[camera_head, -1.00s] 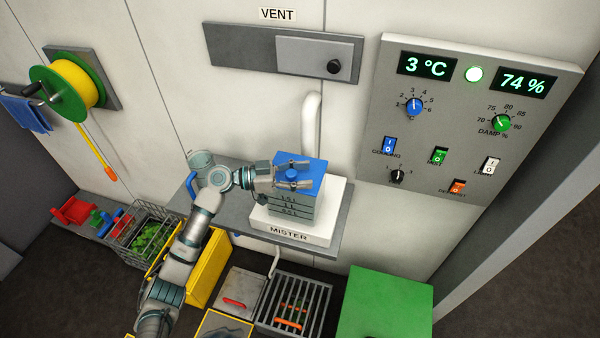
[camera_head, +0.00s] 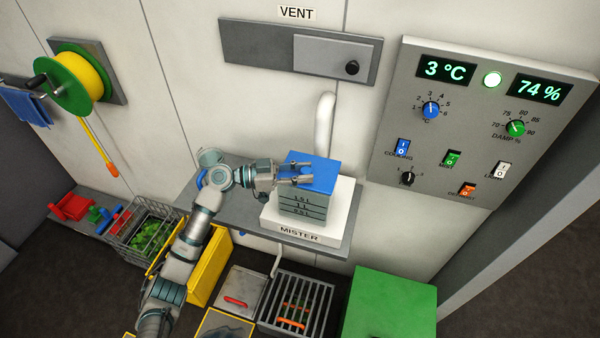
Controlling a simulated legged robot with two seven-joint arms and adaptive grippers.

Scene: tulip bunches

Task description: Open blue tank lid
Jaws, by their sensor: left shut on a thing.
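The tank (camera_head: 303,205) stands on the white MISTER base (camera_head: 335,212), with dark volume marks on its front. Its blue lid (camera_head: 322,173) covers the top; I see no clear gap under it. My left gripper (camera_head: 306,173) reaches in from the left over the lid, its two fingers close together and shut on the lid's small blue knob, which they mostly hide. My right gripper is not in view.
The base sits on a grey shelf (camera_head: 240,206) against the wall, with a white pipe (camera_head: 323,120) behind. A clear jug (camera_head: 208,157) is partly hidden behind my arm. A control panel (camera_head: 470,125) is at right; crates and a green box (camera_head: 390,305) are below.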

